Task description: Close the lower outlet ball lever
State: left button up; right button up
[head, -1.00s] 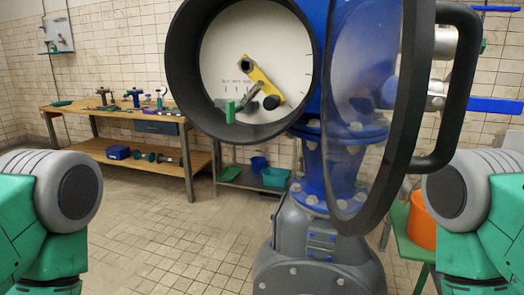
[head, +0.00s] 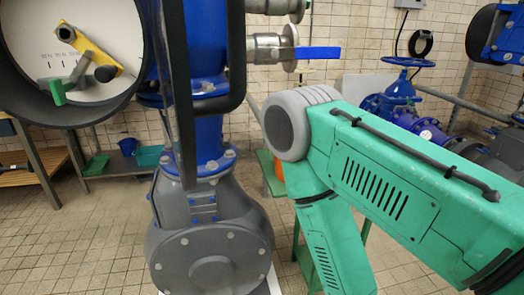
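The lower outlet ball lever (head: 318,53) is a flat blue handle on a silver ball valve (head: 266,48), to the right of the blue pump column (head: 206,50). The lever lies level and points right. Part of another silver fitting (head: 275,6) shows above it at the top edge. My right arm stands in front, below and to the right of the lever, with its grey joint close under the valve in the picture. Neither gripper is in view, so their state is hidden.
A round open housing (head: 28,112) with a yellow lever (head: 88,45) inside fills the upper left. A black handle (head: 236,60) crosses in front of the column. A blue handwheel valve (head: 408,62) stands behind my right arm. A green stand (head: 270,172) is below the valve.

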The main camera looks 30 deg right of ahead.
aim_at(317, 52)
jog(key=j+z, duration=0.15)
jog(key=z, duration=0.85)
jog(key=l+z, duration=0.2)
jog(key=i+j, duration=0.05)
